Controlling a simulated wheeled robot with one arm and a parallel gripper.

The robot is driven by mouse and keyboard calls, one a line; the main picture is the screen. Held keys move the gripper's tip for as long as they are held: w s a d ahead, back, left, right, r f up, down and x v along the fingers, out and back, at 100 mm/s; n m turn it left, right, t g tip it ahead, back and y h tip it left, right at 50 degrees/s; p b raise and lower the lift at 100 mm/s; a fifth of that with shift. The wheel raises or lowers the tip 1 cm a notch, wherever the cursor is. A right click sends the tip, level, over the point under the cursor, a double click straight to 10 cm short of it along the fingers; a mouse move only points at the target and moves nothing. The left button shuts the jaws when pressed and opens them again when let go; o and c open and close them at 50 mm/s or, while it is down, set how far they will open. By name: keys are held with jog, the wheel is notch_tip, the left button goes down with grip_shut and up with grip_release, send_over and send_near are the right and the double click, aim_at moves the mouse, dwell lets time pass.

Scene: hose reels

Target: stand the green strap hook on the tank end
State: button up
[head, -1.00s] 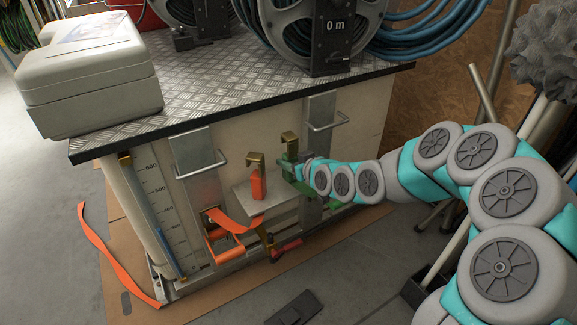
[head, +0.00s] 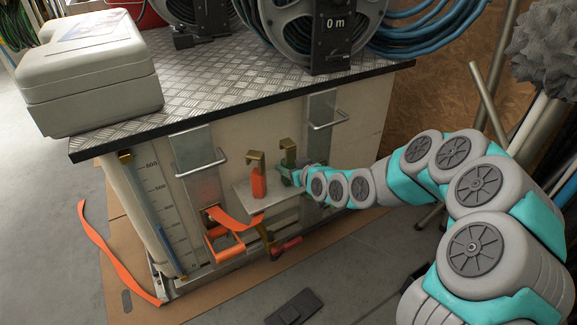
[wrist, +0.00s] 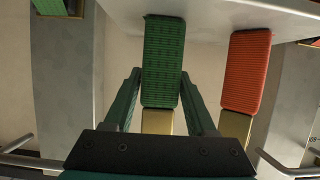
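The green strap hook (head: 289,158) is upright at the right end of a pale plate on the tank's end wall (head: 340,140). It has a green body and a brass hook on top. My gripper (head: 290,176) reaches it from the right and hides its lower part. In the wrist view, the fingers (wrist: 160,76) lie along both sides of the green body (wrist: 163,60) and appear shut on it. The green body's end overlaps the plate's edge in that view; I cannot tell whether it rests on the plate.
An orange strap hook (head: 258,180) stands close to the left on the plate (head: 243,198). An orange ratchet strap (head: 225,236) hangs lower left. Metal handles (head: 328,122) stick out from the wall. A checkered deck (head: 215,85) with a grey case (head: 88,80) and hose reels overhangs above.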

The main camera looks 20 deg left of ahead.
jog(key=o, duration=0.3)
jog(key=shift+r, duration=0.25)
jog(key=v, duration=1.2)
